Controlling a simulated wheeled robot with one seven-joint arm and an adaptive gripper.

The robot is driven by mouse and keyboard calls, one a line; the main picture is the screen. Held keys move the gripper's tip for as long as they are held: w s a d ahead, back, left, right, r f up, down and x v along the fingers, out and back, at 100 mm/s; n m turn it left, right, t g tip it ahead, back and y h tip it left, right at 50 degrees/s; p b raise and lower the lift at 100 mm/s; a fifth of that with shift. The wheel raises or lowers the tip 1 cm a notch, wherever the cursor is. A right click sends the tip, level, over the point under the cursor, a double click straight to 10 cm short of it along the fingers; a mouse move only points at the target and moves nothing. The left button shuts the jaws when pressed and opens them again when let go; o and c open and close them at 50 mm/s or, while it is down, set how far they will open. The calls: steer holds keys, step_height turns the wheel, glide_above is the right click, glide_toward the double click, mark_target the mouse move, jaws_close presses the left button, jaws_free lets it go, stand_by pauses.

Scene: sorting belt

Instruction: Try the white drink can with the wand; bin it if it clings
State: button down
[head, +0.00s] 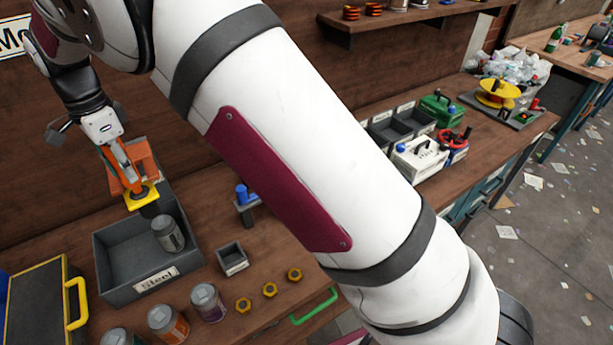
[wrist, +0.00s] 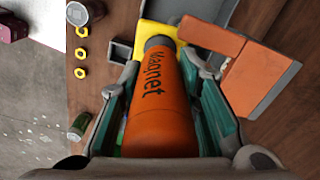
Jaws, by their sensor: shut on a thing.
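My gripper (head: 122,160) is shut on an orange wand (wrist: 160,110) marked "Magnet", with a yellow collar (head: 141,196) and a dark tip. The wand points down over the grey bin labelled "Steel" (head: 120,289). A pale grey-white can (head: 168,234) is inside that bin, tilted, below and to the right of the dark tip. I cannot tell whether the tip touches it. Several other cans stand on the bench in front of the bin, one with a purple label (head: 207,302) and one orange-brown (head: 168,324). No other can looks clearly white.
An orange block (wrist: 258,80) is close beside the wand. A small grey tray (head: 232,260) and yellow nuts (head: 270,290) lie right of the bin. My arm hides the middle of the bench.

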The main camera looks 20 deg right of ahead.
steer(key=shift+s+d+p, duration=0.2)
steer(key=shift+s+p, duration=0.75)
steer(key=shift+s, duration=0.3)
steer(key=shift+s+d+p, duration=0.2)
steer(key=shift+s+p, duration=0.7)
steer(key=shift+s, duration=0.35)
steer(key=shift+r, duration=2.55)
steer(key=shift+w+d, duration=0.1)
